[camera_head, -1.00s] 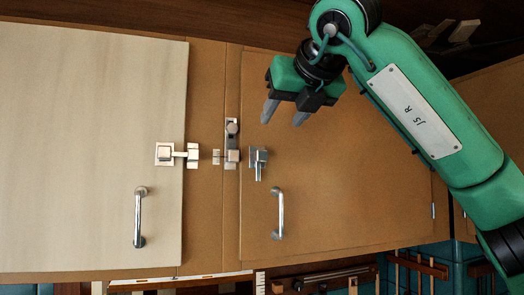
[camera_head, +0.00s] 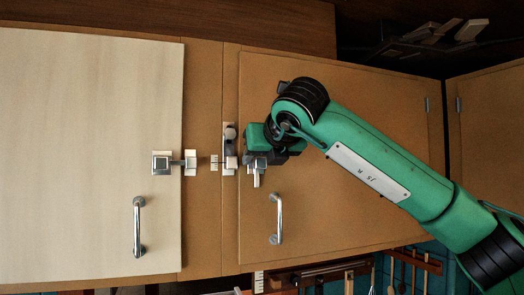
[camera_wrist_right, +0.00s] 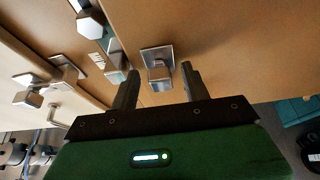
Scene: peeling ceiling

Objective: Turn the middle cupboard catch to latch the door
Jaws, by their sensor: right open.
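Three metal fittings sit side by side at the doors' meeting edges. The middle fitting (camera_head: 229,133) is on the brown strip, its bar upright with a round knob; its knob (camera_wrist_right: 90,24) also shows in the right wrist view. The right catch (camera_head: 257,180) is on the brown door (camera_head: 340,190), its lever pointing down. The left catch (camera_head: 162,164) is on the pale door (camera_head: 90,110), its bar lying across to a keeper. My right gripper (camera_wrist_right: 159,72) is open, fingers on either side of the right catch's knob (camera_wrist_right: 158,68); contact is unclear. My left gripper is out of view.
Upright bar handles are on the pale door (camera_head: 138,225) and the brown door (camera_head: 276,218), below the catches. A dark shelf with wooden pieces (camera_head: 470,29) is at upper right. Tools hang on a rack (camera_head: 415,262) below.

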